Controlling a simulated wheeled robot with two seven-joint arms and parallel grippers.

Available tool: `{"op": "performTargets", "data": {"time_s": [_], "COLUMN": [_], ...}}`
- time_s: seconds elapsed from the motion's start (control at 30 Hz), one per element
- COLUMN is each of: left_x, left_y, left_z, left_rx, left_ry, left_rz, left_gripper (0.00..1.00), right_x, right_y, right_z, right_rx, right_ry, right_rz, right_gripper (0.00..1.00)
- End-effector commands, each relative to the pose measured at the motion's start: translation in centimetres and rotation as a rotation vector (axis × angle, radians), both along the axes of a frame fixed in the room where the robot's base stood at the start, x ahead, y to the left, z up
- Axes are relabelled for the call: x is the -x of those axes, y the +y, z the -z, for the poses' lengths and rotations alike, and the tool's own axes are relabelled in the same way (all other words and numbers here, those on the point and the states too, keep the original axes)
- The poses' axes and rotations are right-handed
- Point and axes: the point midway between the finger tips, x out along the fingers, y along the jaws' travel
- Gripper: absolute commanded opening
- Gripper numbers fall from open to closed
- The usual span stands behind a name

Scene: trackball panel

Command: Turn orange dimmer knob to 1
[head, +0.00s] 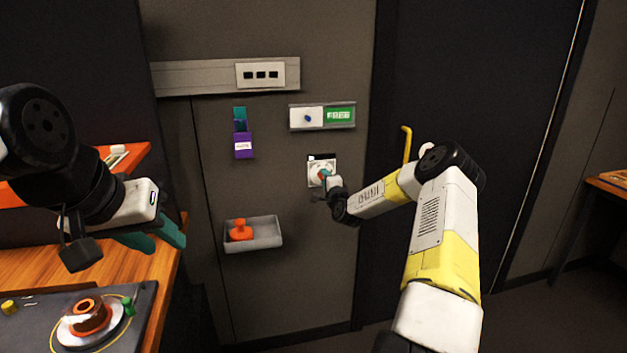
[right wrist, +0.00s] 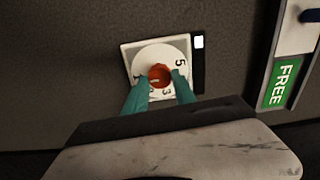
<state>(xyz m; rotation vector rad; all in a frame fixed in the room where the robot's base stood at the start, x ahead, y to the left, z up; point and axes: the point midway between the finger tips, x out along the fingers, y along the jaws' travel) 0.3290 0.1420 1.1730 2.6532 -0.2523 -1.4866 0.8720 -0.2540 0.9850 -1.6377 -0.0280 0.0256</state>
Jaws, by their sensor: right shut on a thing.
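The orange dimmer knob (right wrist: 160,76) sits at the centre of a round white dial (right wrist: 152,55) on a square wall plate. In the right wrist view the dial shows a 5 at the upper right and a 3 lower down; other marks are partly covered. I cannot tell which number the knob points to. My right gripper (right wrist: 160,88) is shut on the knob, one teal finger on each side. In the head view my right gripper (head: 325,178) hides most of the knob. My left gripper (head: 158,237) hangs over the wooden table, away from the wall; its finger gap is unclear.
A strip with black sockets (head: 261,75), a purple holder (head: 243,146) and a green FREE sign (head: 339,115) are on the wall around the dial. A grey tray (head: 265,239) with an orange object is below left. A yellow door handle (head: 407,145) is to the right.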

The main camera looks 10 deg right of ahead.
Motion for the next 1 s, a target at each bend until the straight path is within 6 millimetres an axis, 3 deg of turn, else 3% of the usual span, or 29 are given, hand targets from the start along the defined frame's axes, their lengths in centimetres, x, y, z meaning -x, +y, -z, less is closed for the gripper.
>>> {"op": "performTargets", "data": {"time_s": [0.73, 0.77, 0.8, 0.87, 1.0], "left_x": [0.00, 0.00, 0.00, 0.00, 0.00], "left_y": [0.00, 0.00, 0.00, 0.00, 0.00], "left_z": [0.00, 0.00, 0.00, 0.00, 0.00], "left_rx": [0.000, 0.000, 0.000, 0.000, 0.000], "left_ry": [0.000, 0.000, 0.000, 0.000, 0.000], "left_rz": [0.000, 0.000, 0.000, 0.000, 0.000], "left_gripper": [0.36, 0.36, 0.36, 0.36, 0.36], "right_x": [0.07, 0.07, 0.07, 0.06, 0.04], "right_y": [0.06, 0.06, 0.06, 0.05, 0.03], "right_z": [0.26, 0.27, 0.27, 0.23, 0.14], "right_rx": [-0.084, -0.084, -0.084, -0.084, -0.083], "right_ry": [0.008, 0.008, 0.008, 0.007, 0.006], "right_rz": [-0.002, -0.002, -0.002, -0.002, -0.001], "right_gripper": [0.00, 0.38, 0.46, 0.54, 0.54]}}
